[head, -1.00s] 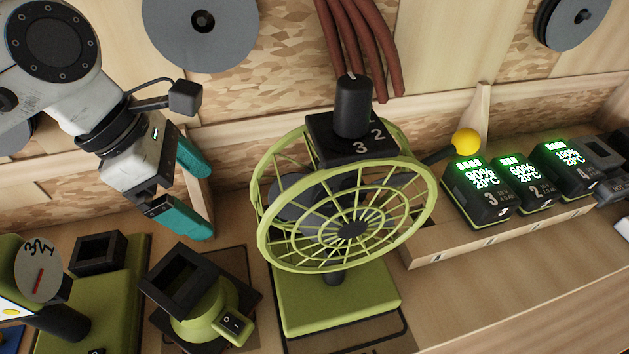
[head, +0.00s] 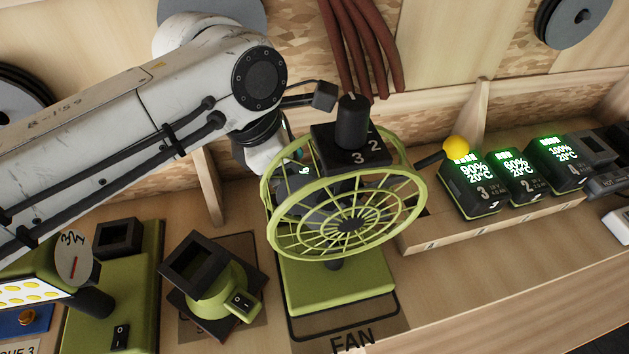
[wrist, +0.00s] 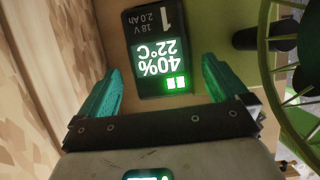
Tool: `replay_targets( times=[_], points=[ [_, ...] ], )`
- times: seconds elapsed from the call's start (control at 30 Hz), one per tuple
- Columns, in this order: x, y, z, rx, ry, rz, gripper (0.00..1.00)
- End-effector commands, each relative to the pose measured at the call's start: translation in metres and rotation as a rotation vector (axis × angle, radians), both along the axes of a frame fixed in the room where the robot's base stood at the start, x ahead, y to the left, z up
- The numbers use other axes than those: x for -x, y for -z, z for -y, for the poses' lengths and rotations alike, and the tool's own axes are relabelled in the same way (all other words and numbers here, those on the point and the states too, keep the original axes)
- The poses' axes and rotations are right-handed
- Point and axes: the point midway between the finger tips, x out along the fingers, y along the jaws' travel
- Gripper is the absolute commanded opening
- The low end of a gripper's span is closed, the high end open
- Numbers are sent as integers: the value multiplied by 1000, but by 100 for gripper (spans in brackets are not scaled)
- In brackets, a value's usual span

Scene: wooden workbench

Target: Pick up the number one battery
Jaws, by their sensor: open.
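The number one battery (wrist: 155,22) shows in the wrist view, a black block with a lit screen reading 40% and 22°C and a "1", upside down in the picture. My gripper (wrist: 160,66) is open, with one teal finger to the left of the battery and the other to its right. The screen end lies between or just past the fingertips; I cannot tell if they touch it.
The fan's cage stands close to my gripper, and its rim shows at right in the wrist view (wrist: 268,70). Batteries three (head: 483,207), two (head: 528,190) and four (head: 570,178) sit in a row at right. A green-and-black device (head: 212,285) stands left of the fan.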

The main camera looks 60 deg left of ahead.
Motion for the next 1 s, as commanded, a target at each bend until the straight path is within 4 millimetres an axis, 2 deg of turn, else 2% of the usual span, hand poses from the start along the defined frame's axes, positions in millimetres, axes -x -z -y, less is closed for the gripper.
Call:
replay_targets(
  times=[0.23, 0.53, 1.0],
  points=[
    [-11, 27, 4, 2, 1, -1, 100],
    [-12, 31, 4, 0, 0, -1, 99],
    [-12, 31, 4, -1, 1, -1, 54]
  ],
)
